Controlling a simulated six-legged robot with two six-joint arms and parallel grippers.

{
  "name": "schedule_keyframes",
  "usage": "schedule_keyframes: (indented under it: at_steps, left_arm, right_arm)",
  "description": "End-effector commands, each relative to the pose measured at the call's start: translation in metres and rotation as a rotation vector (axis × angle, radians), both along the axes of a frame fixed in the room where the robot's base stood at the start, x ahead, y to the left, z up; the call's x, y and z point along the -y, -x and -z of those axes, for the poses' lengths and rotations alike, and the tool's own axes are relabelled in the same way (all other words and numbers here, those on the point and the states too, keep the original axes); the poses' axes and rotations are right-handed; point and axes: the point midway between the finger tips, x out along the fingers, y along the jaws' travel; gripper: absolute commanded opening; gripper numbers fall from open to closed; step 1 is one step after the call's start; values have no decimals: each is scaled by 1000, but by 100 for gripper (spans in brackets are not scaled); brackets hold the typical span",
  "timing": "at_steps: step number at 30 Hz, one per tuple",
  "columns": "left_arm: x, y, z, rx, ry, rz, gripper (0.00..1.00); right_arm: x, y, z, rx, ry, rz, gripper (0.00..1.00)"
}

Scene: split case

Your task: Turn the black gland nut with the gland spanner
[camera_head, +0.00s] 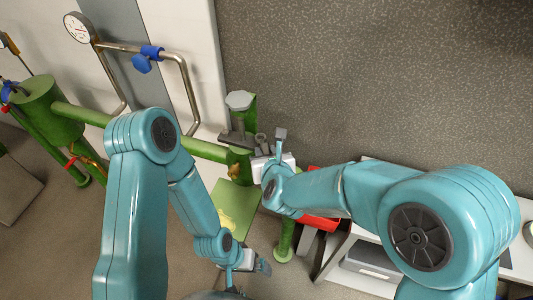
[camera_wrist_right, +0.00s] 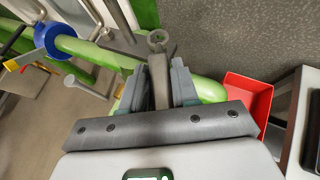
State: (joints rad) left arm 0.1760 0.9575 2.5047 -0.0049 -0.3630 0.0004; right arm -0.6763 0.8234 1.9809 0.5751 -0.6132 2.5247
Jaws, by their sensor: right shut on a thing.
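My right gripper (camera_wrist_right: 160,88) is shut on the grey gland spanner (camera_wrist_right: 159,75). The spanner's shaft stands between the two fingers and its rounded end points away from the wrist. In the head view my right gripper (camera_head: 268,148) is beside the green valve body (camera_head: 240,166), at its right. Dark grey parts (camera_head: 232,139) sit on that body below a grey hexagonal top; I cannot tell which is the black gland nut, nor whether the spanner touches it. My left gripper (camera_head: 262,267) is low in the middle, away from the valve; its jaws are unclear.
A green pipe (camera_head: 85,114) runs left from the valve. A bent metal pipe with a blue handle (camera_head: 143,60) and a gauge (camera_head: 78,27) stand behind. A red bin (camera_wrist_right: 246,104) and a white bench (camera_head: 335,262) are at the right.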

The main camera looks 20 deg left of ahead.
Motion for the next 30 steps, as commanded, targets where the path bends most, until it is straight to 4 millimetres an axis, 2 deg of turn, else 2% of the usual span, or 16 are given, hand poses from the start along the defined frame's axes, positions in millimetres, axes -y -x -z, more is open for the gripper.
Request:
schedule_keyframes:
  at_steps: [30]
  left_arm:
    - [0,0,-23,0,0,0,100]
  right_arm:
    - [0,0,-51,2,-1,-1,0]
